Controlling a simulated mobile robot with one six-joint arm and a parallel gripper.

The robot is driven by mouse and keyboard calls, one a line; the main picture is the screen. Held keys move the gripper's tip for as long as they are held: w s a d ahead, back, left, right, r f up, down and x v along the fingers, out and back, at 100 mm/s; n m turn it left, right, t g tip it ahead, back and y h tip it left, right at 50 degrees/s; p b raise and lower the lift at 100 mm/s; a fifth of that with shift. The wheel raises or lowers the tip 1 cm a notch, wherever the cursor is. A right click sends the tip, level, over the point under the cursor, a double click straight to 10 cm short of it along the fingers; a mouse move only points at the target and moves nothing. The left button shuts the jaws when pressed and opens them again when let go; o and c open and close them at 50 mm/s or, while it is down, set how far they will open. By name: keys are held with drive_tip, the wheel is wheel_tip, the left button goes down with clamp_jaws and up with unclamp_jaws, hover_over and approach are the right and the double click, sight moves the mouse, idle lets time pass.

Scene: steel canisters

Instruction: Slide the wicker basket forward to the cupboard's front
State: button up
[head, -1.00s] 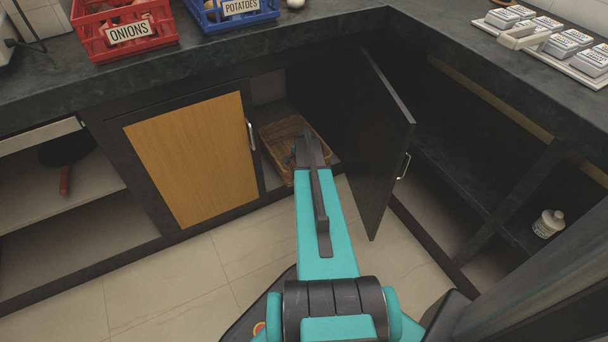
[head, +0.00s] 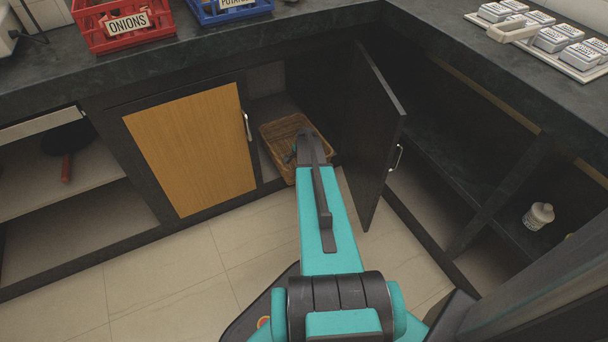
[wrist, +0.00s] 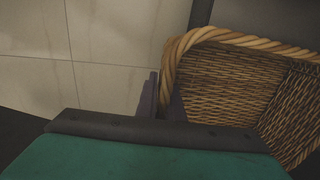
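The brown wicker basket (head: 283,137) sits on the floor of the open cupboard (head: 270,108), with its near end about at the cupboard's front edge. My gripper (head: 297,152) reaches down to the basket's near rim; my arm hides part of the basket. In the wrist view, the fingers of my gripper (wrist: 161,102) stand on either side of the basket's braided rim (wrist: 172,68), one outside and one inside, closed on it. The inside of the basket (wrist: 225,85) looks empty where it shows.
The dark cupboard door (head: 375,140) stands open just right of my arm. A closed wooden-faced door (head: 190,150) is on the left. Tiled floor (head: 160,280) in front is clear. Red and blue crates (head: 125,22) stand on the counter above.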

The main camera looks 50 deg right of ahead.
drive_tip(key=o, duration=0.4)
drive_tip(key=shift+o, duration=0.2)
drive_tip(key=shift+r, duration=0.15)
wheel_tip(320, 180, up, 14)
drive_tip(key=s+p, duration=0.1)
drive_tip(key=p, duration=0.3)
drive_tip(key=shift+s+a+f, duration=0.25)
drive_tip(key=shift+s+a, duration=0.05)
drive_tip(key=shift+s, duration=0.05)
